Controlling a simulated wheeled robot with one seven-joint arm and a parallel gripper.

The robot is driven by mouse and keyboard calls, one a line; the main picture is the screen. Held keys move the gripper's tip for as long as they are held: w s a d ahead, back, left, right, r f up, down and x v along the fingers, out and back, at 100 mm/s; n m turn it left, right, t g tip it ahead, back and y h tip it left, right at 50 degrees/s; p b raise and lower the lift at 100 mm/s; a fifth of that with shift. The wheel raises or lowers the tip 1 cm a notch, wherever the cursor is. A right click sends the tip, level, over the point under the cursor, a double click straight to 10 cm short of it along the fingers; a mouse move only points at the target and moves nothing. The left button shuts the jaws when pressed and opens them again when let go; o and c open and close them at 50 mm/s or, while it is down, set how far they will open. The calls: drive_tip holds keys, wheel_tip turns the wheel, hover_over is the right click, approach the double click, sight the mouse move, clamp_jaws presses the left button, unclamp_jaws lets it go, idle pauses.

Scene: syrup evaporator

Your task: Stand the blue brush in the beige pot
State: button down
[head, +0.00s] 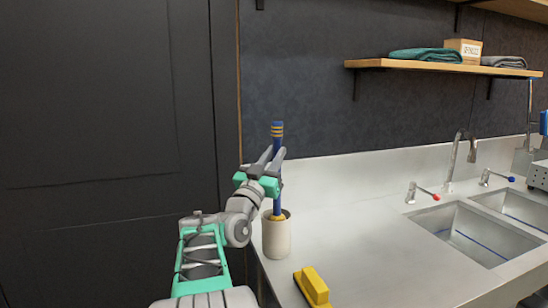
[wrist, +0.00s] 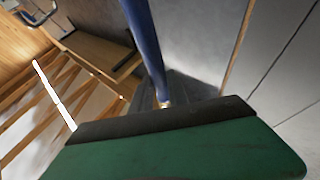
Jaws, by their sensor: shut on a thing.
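The blue brush (head: 277,133) stands nearly upright, with tan bands near its top end. Its lower end goes into the mouth of the beige pot (head: 276,240), where a yellow part shows at the rim; the part inside is hidden. The pot stands upright on the counter near its left end. My gripper (head: 274,155) is shut on the brush's shaft above the pot. The blue shaft (wrist: 145,40) also shows in the wrist view, rising from behind the dark edge of my gripper. I cannot tell whether the brush touches the pot's bottom.
A yellow block-like brush (head: 312,287) lies on the counter (head: 365,235) in front of the pot. A double sink (head: 470,233) with taps is at right. A wooden shelf (head: 440,66) holds folded cloths and a box. The counter between pot and sink is clear.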

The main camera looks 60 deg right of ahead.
drive_tip(key=shift+r, duration=0.1)
drive_tip(key=c, duration=1.2)
unclamp_jaws()
drive_tip(key=b+v, duration=0.2)
drive_tip(key=v, duration=0.6)
drive_tip(key=shift+d, duration=0.1)
